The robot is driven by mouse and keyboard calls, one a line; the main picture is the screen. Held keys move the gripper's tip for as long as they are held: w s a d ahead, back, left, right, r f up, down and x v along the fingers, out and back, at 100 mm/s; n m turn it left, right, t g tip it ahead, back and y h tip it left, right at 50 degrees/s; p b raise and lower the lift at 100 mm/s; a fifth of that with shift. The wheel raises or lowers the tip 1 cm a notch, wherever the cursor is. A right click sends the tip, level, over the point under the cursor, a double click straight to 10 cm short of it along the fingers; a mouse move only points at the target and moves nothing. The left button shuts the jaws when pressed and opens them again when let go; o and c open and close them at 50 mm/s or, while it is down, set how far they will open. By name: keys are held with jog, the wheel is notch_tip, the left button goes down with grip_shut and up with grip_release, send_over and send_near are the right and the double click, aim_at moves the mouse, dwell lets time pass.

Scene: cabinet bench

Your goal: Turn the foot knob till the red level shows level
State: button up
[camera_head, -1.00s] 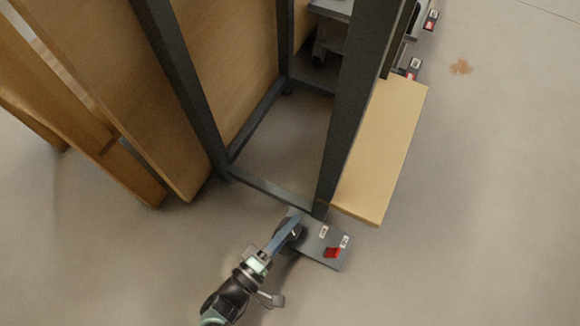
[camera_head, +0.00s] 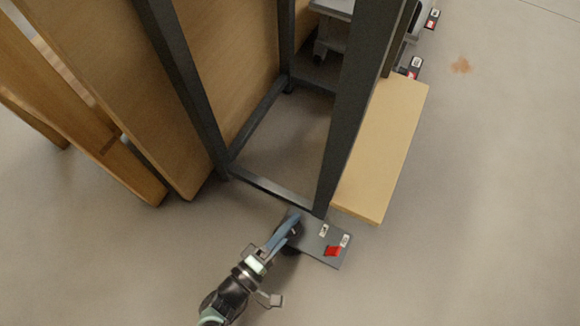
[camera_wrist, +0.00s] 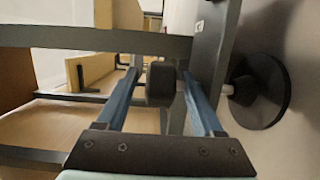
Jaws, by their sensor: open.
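The grey plate (camera_head: 318,262) sticks out at the foot of the dark frame's near corner. A red level piece (camera_head: 332,251) sits on it beside white labels; its exact tilt is too small to read. My gripper (camera_head: 291,224) is at the plate's left end, over the dark foot, which it partly hides. In the wrist view my gripper (camera_wrist: 160,78) has its two blue fingers apart, with the dark foot knob (camera_wrist: 161,88) between them. I cannot tell whether either finger touches it. A round black foot pad (camera_wrist: 262,92) shows to the right of the fingers.
The dark frame (camera_head: 341,140) stands just behind my gripper. A pale wooden board (camera_head: 382,150) lies to its right, and wooden panels (camera_head: 150,110) stand to the left. The near floor is clear.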

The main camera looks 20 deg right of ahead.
jog(key=v, duration=1.2)
jog(key=shift+s+a, duration=0.2)
jog(key=shift+a, duration=0.15)
